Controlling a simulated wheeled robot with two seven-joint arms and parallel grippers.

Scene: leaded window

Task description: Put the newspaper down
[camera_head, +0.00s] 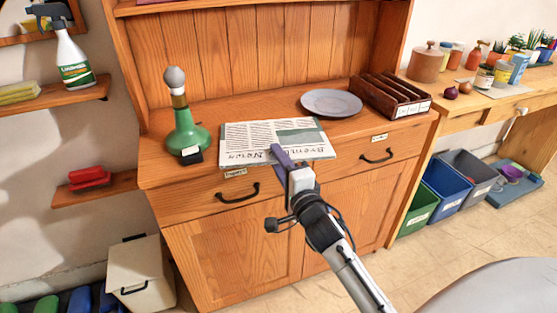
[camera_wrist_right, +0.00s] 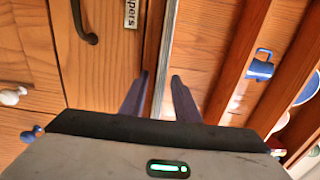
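The newspaper (camera_head: 250,136) lies flat, print side up, on the wooden dresser's worktop (camera_head: 352,131), with its front side at or slightly over the front edge. My right gripper (camera_head: 278,155) is at the newspaper's front edge. In the right wrist view its two dark fingers (camera_wrist_right: 160,77) stand apart, and a thin pale strip, seemingly the newspaper's edge (camera_wrist_right: 164,58), runs between them. Gaps show on both sides of the strip. Whether a finger touches it is hard to tell. My left gripper is out of view.
A green bottle (camera_head: 186,135) stands left of the newspaper. A grey plate (camera_head: 331,103) and a dark wooden rack (camera_head: 392,96) stand behind and to the right. Two drawers with black handles (camera_head: 238,194) are below the worktop. Bins (camera_head: 416,208) stand on the floor at right.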

